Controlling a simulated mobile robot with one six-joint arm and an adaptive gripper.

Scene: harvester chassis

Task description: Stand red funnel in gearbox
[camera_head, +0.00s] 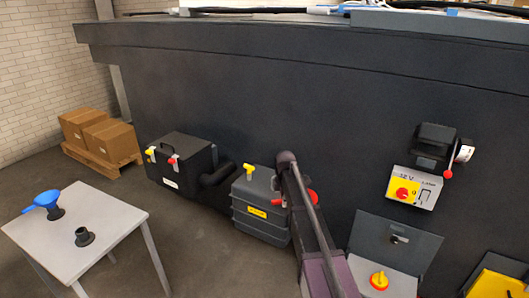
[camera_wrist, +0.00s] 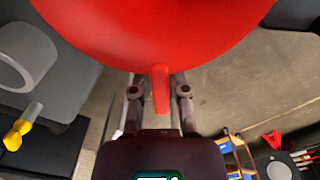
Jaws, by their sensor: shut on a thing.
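The red funnel (camera_wrist: 160,30) fills the top of the wrist view, its wide bowl close to the camera. My gripper (camera_wrist: 160,88) is shut on the funnel's narrow red tab, which sits between the two fingers. In the head view my arm covers most of the funnel (camera_head: 312,198); only red edges show beside it. The grey gearbox (camera_head: 258,222) with a yellow label and yellow-topped dipstick stands beside the funnel. In the wrist view the gearbox (camera_wrist: 62,75) lies at left, with a round grey neck. The funnel's spout is hidden, so I cannot tell whether it is inside the neck.
A black battery-like box (camera_head: 180,165) stands left of the gearbox. A white table (camera_head: 112,212) holds a blue funnel (camera_head: 45,200) in a dark holder and another dark holder (camera_head: 84,237), empty. A switch panel (camera_head: 412,188) and an open-lidded box (camera_head: 395,240) are at right.

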